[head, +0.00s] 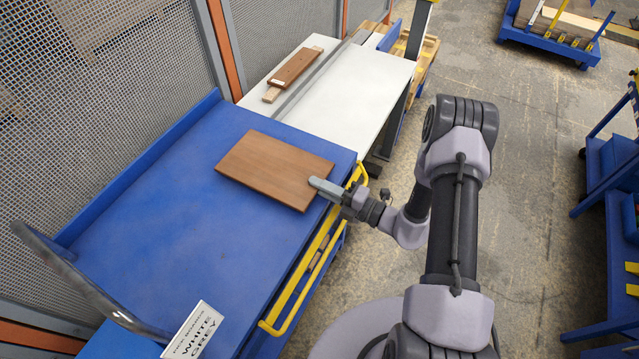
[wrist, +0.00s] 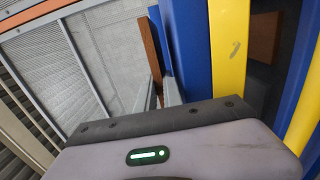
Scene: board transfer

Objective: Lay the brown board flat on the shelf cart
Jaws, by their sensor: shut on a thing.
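The brown board (head: 268,165) is over the blue top of the shelf cart (head: 150,225), near the cart's far right corner. It looks level and lies on or just above the top; I cannot tell if it touches everywhere. My gripper (head: 318,185) is shut on the board's right edge, reaching in from the cart's right side. In the wrist view the board (wrist: 150,55) shows edge-on as a thin brown strip beside the blue cart edge (wrist: 180,45). The fingertips are partly hidden there.
A white table (head: 360,100) adjoins the cart's far end, with another brown board (head: 295,66) on a wooden strip. A yellow handle (head: 305,285) runs along the cart's right side. A mesh fence (head: 90,90) stands at the left. A label sign (head: 193,332) is at the near end.

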